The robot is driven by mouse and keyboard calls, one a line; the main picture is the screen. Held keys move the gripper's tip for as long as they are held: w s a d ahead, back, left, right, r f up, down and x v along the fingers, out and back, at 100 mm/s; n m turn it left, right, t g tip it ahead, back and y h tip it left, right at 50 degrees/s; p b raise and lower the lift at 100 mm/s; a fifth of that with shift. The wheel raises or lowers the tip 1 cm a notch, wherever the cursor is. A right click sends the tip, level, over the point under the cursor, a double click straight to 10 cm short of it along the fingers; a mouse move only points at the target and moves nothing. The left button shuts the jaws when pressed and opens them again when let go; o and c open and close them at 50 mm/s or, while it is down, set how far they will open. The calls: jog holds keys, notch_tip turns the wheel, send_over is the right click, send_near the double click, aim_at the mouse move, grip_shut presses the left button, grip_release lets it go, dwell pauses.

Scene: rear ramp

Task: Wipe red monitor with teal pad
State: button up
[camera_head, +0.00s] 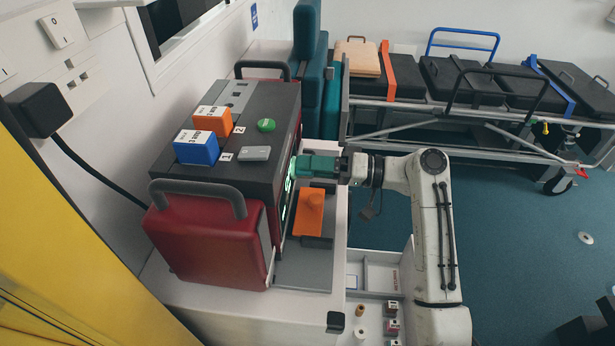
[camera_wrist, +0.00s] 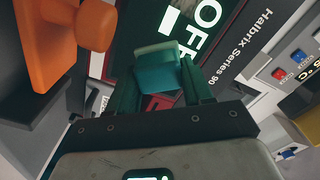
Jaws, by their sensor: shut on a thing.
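The red monitor (camera_head: 205,240) stands on the white counter at left, with red sides, a dark top and black handles. Its lit screen (camera_head: 288,190) faces right in the head view and is seen edge-on. The wrist view shows part of the dark screen (camera_wrist: 150,25) with "OFF" lettering. My gripper (camera_head: 303,166) reaches in from the right at the screen's upper part. It is shut on the teal pad (camera_wrist: 160,72), which sits between the green fingers and faces the screen. The fingers mostly hide the pad in the head view. I cannot tell whether pad and screen touch.
An orange block with a knob (camera_head: 310,211) stands on a grey tray close below my gripper. Blue (camera_head: 196,150) and orange (camera_head: 212,121) boxes, a green disc and a grey piece lie on the monitor's top. A stretcher (camera_head: 460,90) stands behind; floor at right is mostly clear.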

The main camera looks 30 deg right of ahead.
aim_at(283, 204)
jog(key=shift+w, duration=0.3)
jog(key=shift+s+a+p, duration=0.55)
jog(key=shift+s+a, duration=0.1)
jog(key=shift+s, duration=0.35)
jog(key=shift+s+a+p, duration=0.5)
jog(key=shift+s+a, duration=0.2)
jog(key=shift+s, duration=0.35)
jog(key=shift+s+a+p, duration=0.55)
jog(key=shift+s+a, duration=0.1)
jog(key=shift+s, duration=0.35)
jog(key=shift+s+a+p, duration=0.55)
jog(key=shift+s+a, duration=0.5)
jog(key=shift+s, duration=0.25)
jog(key=v, duration=0.6)
jog(key=shift+s+d, duration=0.1)
jog(key=shift+v, duration=1.35)
